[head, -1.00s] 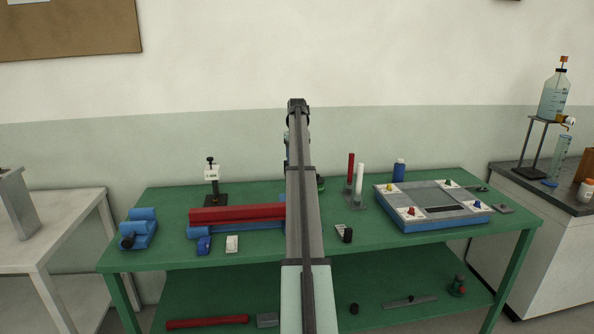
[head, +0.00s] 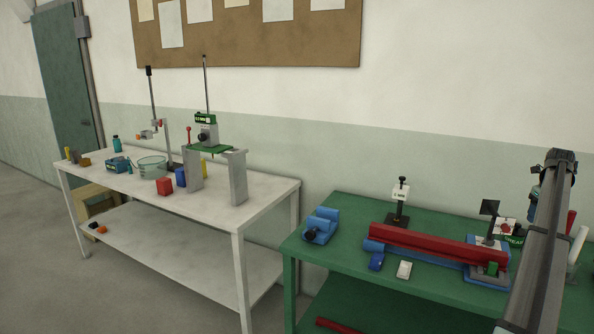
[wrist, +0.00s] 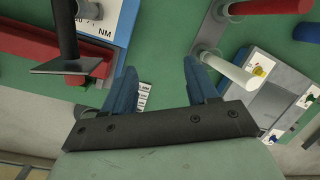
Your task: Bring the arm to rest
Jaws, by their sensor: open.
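My gripper (wrist: 160,73) shows in the wrist view with its two blue fingers apart and nothing between them. It hangs over the green bench (head: 440,284). In the wrist view a white rod (wrist: 222,68) on a grey base lies to the right of the fingers. A dark plate on a post (wrist: 70,64) is to the left. In the head view my arm rises at the right edge and mostly hides the gripper.
A gap separates the two tables.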

